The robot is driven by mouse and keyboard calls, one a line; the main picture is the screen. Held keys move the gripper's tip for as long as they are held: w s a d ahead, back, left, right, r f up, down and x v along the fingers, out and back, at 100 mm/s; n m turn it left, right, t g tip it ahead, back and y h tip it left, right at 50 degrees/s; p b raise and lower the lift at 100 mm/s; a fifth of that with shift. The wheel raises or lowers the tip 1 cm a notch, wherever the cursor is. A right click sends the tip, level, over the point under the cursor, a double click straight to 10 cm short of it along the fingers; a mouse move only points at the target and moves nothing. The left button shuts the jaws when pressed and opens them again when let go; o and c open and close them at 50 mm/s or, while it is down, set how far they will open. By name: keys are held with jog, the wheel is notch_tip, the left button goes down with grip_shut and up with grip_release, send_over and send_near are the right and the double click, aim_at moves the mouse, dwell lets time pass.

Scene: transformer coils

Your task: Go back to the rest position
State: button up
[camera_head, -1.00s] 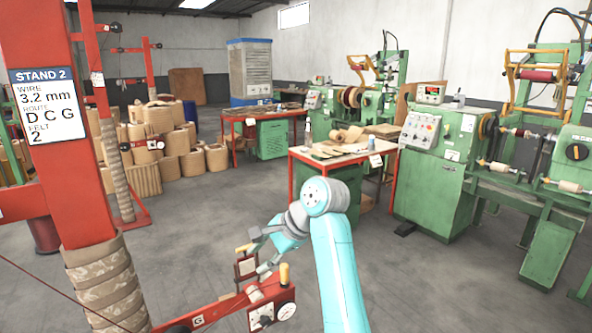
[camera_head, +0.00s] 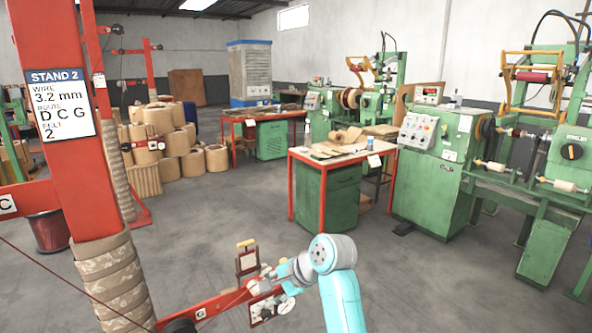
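My arm, light blue with grey joints, rises from the bottom of the view and bends left at its elbow. My gripper (camera_head: 262,282) is at its end, low in the view, in front of or beside the red wire-guide fixture (camera_head: 247,262) with its yellow-topped post and gauge. The fingers blend with the fixture's parts, so I cannot tell whether they are open or touch it. I see nothing clearly held. The fixture's red arm carries a label G and joins the red stand post (camera_head: 62,150), which bears the STAND 2 sign (camera_head: 60,103).
A red-framed table (camera_head: 345,165) with papers and a green cabinet stands ahead. Green winding machines (camera_head: 437,170) fill the right side. Wound coils (camera_head: 160,118) are stacked at the left back. A thin wire runs across the lower left. The grey floor (camera_head: 215,215) between is clear.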

jog(key=s+d+f+t, duration=0.1)
jog(key=s+d+f, duration=0.1)
jog(key=f, duration=0.4)
jog(key=s+d+f+t, duration=0.1)
jog(key=d+f, duration=0.1)
jog(key=f, duration=0.4)
jog(key=s+d+f+n+t+h, duration=0.1)
jog(key=s+d+f+t+h, duration=0.1)
jog(key=s+d+f, duration=0.55)
jog(key=s+d+f+n+t+h, duration=0.15)
jog(key=s+d+f, duration=0.25)
jog(key=s+f, duration=0.65)
jog(key=s+d+r+n+t+h, duration=0.1)
jog(key=s+d+r+t, duration=0.15)
jog(key=s, duration=0.75)
jog(key=s+d+r+n+t+h, duration=0.1)
jog(key=s+d+r+n+h, duration=0.2)
jog(key=s, duration=0.8)
jog(key=s+d+r+n+t, duration=0.2)
jog(key=s+d+r+n, duration=0.1)
jog(key=s+r, duration=1)
jog(key=shift+s+d, duration=0.3)
jog(key=shift+s, duration=0.1)
